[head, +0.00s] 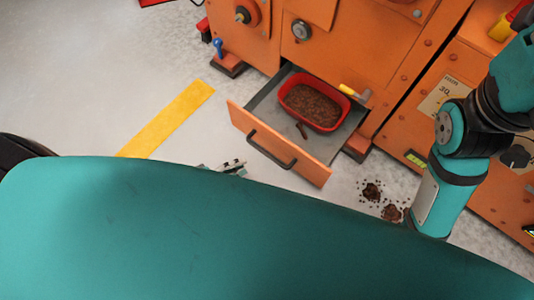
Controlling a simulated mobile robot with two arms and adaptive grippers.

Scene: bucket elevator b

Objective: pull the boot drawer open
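The boot drawer (283,142) stands pulled out from the orange machine, its orange front facing the lower left. A dark bar handle (270,149) runs along that front. Inside the grey drawer lies a red tub (345,117) filled with brown grainy material. A small part of my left gripper (232,166) shows just beyond my large teal arm or body part, left of the handle and apart from it in the picture. Its finger opening is hidden. My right arm comes down at the right; its gripper is out of sight.
The orange machine (340,50) rises behind the drawer. Brown spilled material (372,191) lies on the floor right of the drawer. A yellow floor stripe (168,118) runs at the left. Grey floor there is clear. Another orange cabinet (425,112) stands at the right.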

